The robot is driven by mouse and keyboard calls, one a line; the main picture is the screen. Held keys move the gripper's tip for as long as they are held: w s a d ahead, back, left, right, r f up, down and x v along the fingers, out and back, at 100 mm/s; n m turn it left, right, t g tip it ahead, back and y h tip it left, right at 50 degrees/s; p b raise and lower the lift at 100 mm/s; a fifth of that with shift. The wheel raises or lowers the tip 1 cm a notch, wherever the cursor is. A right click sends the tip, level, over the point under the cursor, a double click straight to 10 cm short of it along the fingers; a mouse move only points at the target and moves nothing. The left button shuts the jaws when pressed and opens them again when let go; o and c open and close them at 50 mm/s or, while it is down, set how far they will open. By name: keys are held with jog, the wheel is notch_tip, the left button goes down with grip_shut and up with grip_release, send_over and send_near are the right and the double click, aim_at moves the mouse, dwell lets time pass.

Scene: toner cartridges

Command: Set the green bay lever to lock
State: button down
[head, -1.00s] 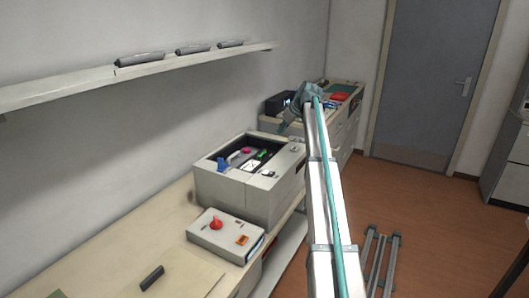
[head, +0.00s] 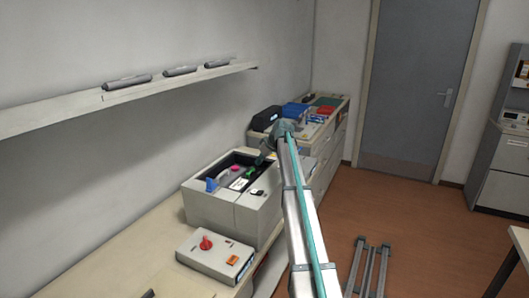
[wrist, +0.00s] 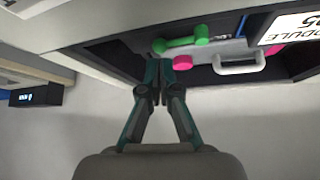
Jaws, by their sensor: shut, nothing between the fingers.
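The green bay lever (wrist: 181,44) shows in the wrist view as a bright green bar with rounded ends inside the open bay of the grey printer box (head: 250,215). In the head view only a small green part (head: 249,173) shows by the bay's far end. My gripper (wrist: 158,64) is shut and empty, its tips close to the lever's left end in the picture; I cannot tell whether they touch. In the head view my gripper (head: 263,158) is over the far side of the bay. A pink knob (wrist: 182,62) is just right of the tips.
A white handle (wrist: 240,65) and a MODULE label (wrist: 292,27) are beside the lever. A blue part (head: 213,184) stands at the bay's near end. A control box with a red knob (head: 206,243) is in front. A shelf (head: 150,98) with toner cartridges runs along the wall.

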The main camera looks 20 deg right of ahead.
aim_at(253, 168)
jog(key=shift+p+x, duration=0.65)
jog(key=shift+x, duration=1.35)
jog(key=shift+d+b, duration=0.1)
jog(key=shift+b, duration=0.2)
jog(key=shift+w+n, duration=0.2)
jog(key=shift+n, duration=0.1)
